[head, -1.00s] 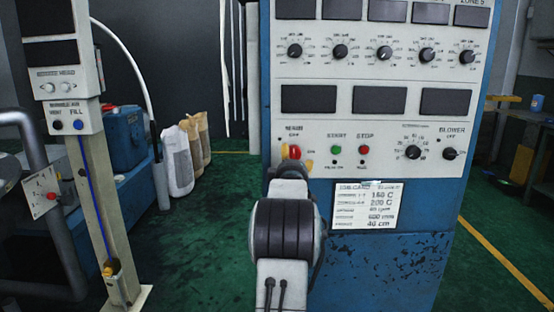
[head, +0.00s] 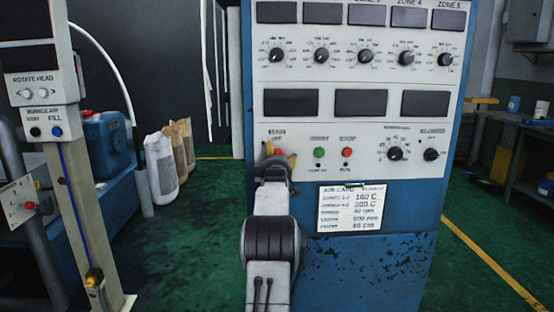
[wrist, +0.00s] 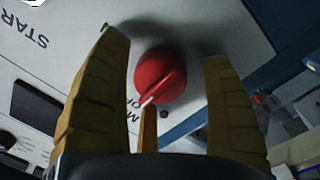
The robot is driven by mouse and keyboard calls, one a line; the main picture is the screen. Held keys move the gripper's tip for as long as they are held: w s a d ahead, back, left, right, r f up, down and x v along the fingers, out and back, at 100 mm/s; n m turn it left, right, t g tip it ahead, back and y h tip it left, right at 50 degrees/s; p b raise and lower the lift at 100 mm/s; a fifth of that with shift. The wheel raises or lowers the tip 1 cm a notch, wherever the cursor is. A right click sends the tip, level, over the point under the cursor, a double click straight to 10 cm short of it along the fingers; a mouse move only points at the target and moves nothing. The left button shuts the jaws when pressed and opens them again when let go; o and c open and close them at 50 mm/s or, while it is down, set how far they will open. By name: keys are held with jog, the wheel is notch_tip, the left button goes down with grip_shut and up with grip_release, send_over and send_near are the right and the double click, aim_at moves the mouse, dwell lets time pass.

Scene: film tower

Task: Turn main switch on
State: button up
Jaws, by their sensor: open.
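The main switch is a round red knob (wrist: 160,77) with a raised grip on the control panel, under the MAIN lettering. In the wrist view its white pointer mark faces the lower left, towards partly hidden lettering. My gripper (wrist: 155,90) is open, with yellow fingers on both sides of the knob and a third finger below it. I see gaps between the side fingers and the knob; whether the third finger touches it I cannot tell. In the head view my gripper (head: 273,160) covers most of the switch.
The panel also has a green START button (head: 320,153), a red STOP button (head: 347,152) and a black BLOWER knob (head: 431,154). A job card (head: 352,208) hangs below. A beige post (head: 75,190) stands left.

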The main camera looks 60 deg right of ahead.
jog(key=shift+c, duration=0.2)
jog(key=c, duration=1.2)
jog(key=shift+o, duration=0.2)
jog(key=m, duration=0.3)
jog(key=shift+b, duration=0.3)
jog(key=shift+w+m+y, duration=0.1)
jog(key=shift+m+y, duration=0.2)
jog(key=shift+m, duration=1.8)
